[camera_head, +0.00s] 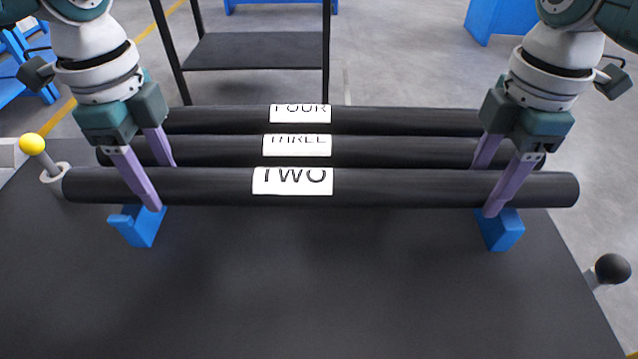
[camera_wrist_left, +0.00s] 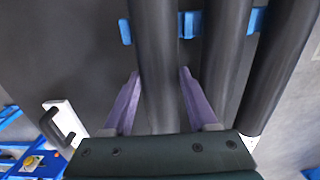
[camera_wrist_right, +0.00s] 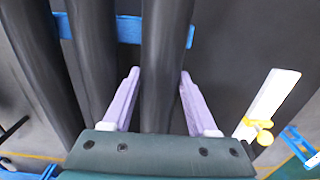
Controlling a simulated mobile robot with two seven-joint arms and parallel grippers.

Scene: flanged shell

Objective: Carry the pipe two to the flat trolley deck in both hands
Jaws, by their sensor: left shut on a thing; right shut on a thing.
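Pipe two (camera_head: 400,187) is a long black tube with a white label reading TWO, the nearest of the pipes, lying level across the head view. My left gripper (camera_head: 163,187) is shut on it near its left end. My right gripper (camera_head: 483,190) is shut on it near its right end. In the left wrist view the pipe (camera_wrist_left: 155,60) runs between the lilac fingers, and in the right wrist view the pipe (camera_wrist_right: 165,60) does too. Blue supports (camera_head: 145,230) (camera_head: 502,230) show under it; I cannot tell whether it touches them. I cannot identify the flat trolley deck with certainty.
Pipe three (camera_head: 400,151) and pipe four (camera_head: 400,121) lie parallel just behind. The dark table top (camera_head: 320,290) is clear in front. A yellow-ball post (camera_head: 32,144) and a black-ball post (camera_head: 612,268) stand at its sides. A black-framed rack (camera_head: 255,50) stands behind.

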